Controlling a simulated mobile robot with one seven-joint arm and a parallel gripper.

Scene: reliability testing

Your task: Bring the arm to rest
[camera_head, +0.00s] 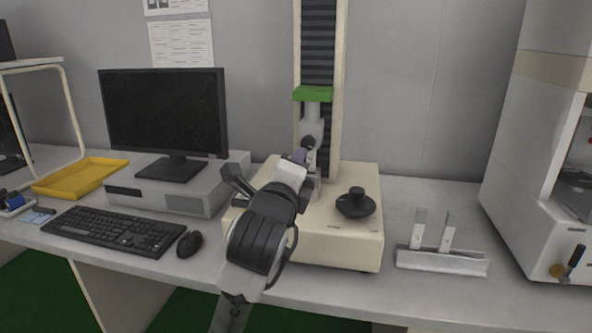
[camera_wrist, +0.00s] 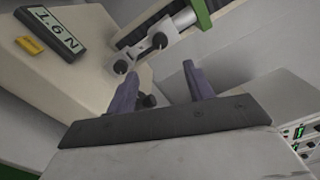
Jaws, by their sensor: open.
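My gripper (camera_head: 299,156) is raised over the cream base of the testing machine (camera_head: 335,243), in front of its upper grip (camera_head: 312,130). In the wrist view my gripper (camera_wrist: 163,78) shows two purple-grey fingers standing apart with nothing between them. The grey grip with dark knobs (camera_wrist: 158,41) lies just beyond the fingertips. One dark knob (camera_wrist: 149,100) shows between the fingers, close to the left one. I cannot tell whether they touch. My arm (camera_head: 262,235) reaches in from the front edge of the bench and hides part of the machine.
A green crosshead (camera_head: 313,93) sits on the machine's tall column. A metal holder with two upright pieces (camera_head: 441,260) is to the right. Left are a monitor (camera_head: 163,112), keyboard (camera_head: 115,230), mouse (camera_head: 190,243) and yellow tray (camera_head: 80,178).

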